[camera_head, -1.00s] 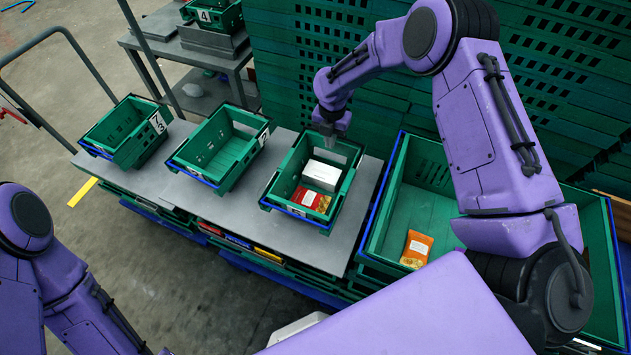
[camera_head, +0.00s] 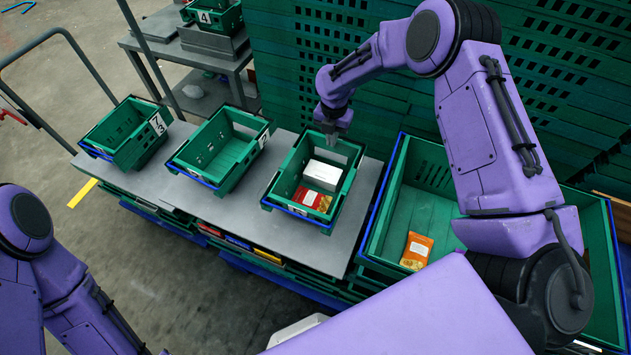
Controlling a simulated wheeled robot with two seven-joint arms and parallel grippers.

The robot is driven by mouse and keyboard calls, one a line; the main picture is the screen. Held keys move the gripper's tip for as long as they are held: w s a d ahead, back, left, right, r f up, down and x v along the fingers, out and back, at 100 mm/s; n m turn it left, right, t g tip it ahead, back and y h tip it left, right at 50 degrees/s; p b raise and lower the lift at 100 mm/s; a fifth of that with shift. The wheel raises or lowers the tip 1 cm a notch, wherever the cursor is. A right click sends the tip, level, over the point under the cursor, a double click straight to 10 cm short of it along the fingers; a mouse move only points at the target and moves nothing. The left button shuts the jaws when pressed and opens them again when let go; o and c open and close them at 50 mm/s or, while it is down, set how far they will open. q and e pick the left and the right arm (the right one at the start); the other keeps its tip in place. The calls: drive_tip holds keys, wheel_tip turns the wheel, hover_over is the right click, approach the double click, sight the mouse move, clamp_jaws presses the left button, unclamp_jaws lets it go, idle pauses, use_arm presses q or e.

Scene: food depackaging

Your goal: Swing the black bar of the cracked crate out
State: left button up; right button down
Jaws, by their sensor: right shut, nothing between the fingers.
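Three small green crates stand in a row on the grey table: a left one (camera_head: 112,150), a middle one (camera_head: 186,168) and a right one (camera_head: 336,210). Which crate is cracked is too small to tell. The right crate holds a white box (camera_head: 322,174) and a red and yellow packet (camera_head: 310,198). My right gripper (camera_head: 332,138) points down at the far rim of this crate, shut and empty. I cannot tell whether it touches the rim. No separate black bar is clear there. My left arm shows at the lower left; its gripper is out of view.
A large green crate (camera_head: 372,222) with an orange packet (camera_head: 416,250) stands to the right, under my right arm. Stacked green crates (camera_head: 325,60) form a wall behind. The grey table (camera_head: 235,215) is bare between the middle and right crates.

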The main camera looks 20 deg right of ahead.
wheel_tip(320, 180, up, 7)
drive_tip(key=p, duration=0.5)
drive_tip(key=shift+s+a+r+p, duration=0.2)
drive_tip(key=shift+s+a+p, duration=0.15)
drive_tip(key=shift+a, duration=0.05)
